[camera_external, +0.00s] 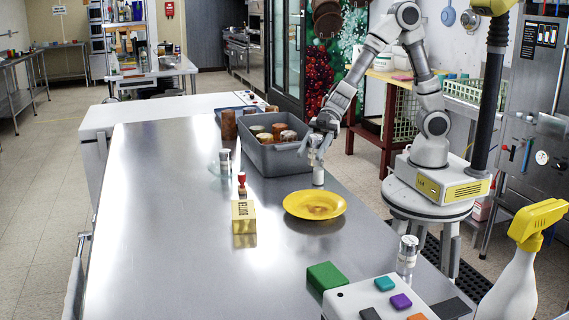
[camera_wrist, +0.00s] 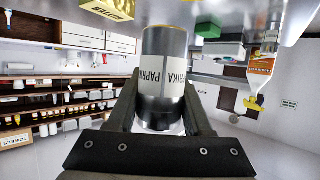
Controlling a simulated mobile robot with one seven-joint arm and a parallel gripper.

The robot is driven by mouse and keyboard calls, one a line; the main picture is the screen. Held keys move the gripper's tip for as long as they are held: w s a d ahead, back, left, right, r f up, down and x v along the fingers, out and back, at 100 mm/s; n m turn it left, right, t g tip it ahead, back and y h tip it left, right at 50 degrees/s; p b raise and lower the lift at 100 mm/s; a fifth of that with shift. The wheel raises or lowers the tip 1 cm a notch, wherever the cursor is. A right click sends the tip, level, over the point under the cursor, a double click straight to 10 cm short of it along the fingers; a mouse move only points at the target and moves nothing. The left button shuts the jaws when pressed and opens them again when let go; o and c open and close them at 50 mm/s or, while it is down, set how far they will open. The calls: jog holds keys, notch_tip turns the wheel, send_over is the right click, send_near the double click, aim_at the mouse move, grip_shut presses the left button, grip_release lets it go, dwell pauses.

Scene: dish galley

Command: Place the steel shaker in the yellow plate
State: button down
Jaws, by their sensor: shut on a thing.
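The steel shaker (camera_wrist: 163,98), a cylinder with a white PAPRIKA label, is between the fingers of my gripper (camera_wrist: 160,110) in the wrist view. In the external view my gripper (camera_external: 319,135) is shut on the shaker (camera_external: 318,174), which is upright just behind the yellow plate (camera_external: 315,205). I cannot tell whether the shaker's base touches the table. The plate lies flat on the steel table, with a brownish patch in its middle. The fingers partly hide the shaker.
A grey bin (camera_external: 277,158) with several jars stands behind the plate. Left are another shaker (camera_external: 225,161), a red-handled stamp (camera_external: 242,184) and a yellow block (camera_external: 243,216). A third shaker (camera_external: 407,254) and a button box (camera_external: 385,300) are at front right. The table's front left is clear.

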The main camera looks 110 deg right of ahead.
jog(key=s+d, duration=0.1)
jog(key=d, duration=0.5)
jog(key=b, duration=0.5)
send_over(311, 214)
notch_tip(311, 214, down, 7)
jog(key=shift+f, duration=0.2)
jog(key=shift+f+b, duration=0.7)
jog(key=shift+f, duration=1.1)
jog(key=shift+f, duration=0.2)
jog(key=shift+c, duration=1.5)
grip_release()
jog(key=shift+r, duration=0.1)
